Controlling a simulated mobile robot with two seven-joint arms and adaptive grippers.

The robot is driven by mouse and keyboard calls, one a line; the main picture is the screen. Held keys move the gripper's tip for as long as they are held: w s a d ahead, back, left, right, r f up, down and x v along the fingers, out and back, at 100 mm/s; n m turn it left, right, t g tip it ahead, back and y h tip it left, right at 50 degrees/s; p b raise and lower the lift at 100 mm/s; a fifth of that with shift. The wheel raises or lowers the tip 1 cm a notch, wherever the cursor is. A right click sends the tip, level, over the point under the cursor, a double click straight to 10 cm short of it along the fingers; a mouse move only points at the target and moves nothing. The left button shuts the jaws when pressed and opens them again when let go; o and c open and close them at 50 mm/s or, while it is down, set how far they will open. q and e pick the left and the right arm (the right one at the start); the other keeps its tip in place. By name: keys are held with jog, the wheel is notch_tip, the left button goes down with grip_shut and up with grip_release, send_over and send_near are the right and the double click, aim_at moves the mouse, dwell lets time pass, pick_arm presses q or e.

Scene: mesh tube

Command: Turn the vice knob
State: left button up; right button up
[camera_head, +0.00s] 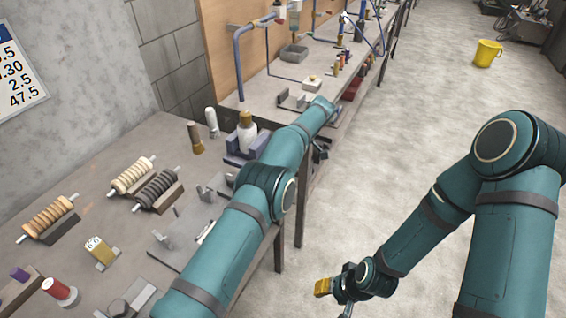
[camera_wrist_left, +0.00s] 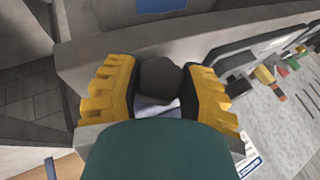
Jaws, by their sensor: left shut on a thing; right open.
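The dark grey rounded knob (camera_wrist_left: 160,74) sits between the two yellow-padded fingers of my left gripper (camera_wrist_left: 157,84) in the left wrist view. The fingers are shut on it, one on each side. In the head view my left arm reaches over the front edge of the bench, and its wrist and the bench behind it hide the knob. I cannot make out the rest of the vice there. My right gripper (camera_head: 334,297) is open and empty, low over the floor in front of the bench, with one yellow finger pad showing.
The near bench (camera_head: 100,205) holds several ribbed rollers on stands, a white bottle (camera_head: 247,138) with a gold cap, and small metal blocks. A long bench (camera_head: 285,85) runs on behind. A yellow bucket (camera_head: 487,54) stands on the floor.

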pick_arm(q)
jog(key=o, duration=1.2)
jog(key=shift+r, duration=0.1)
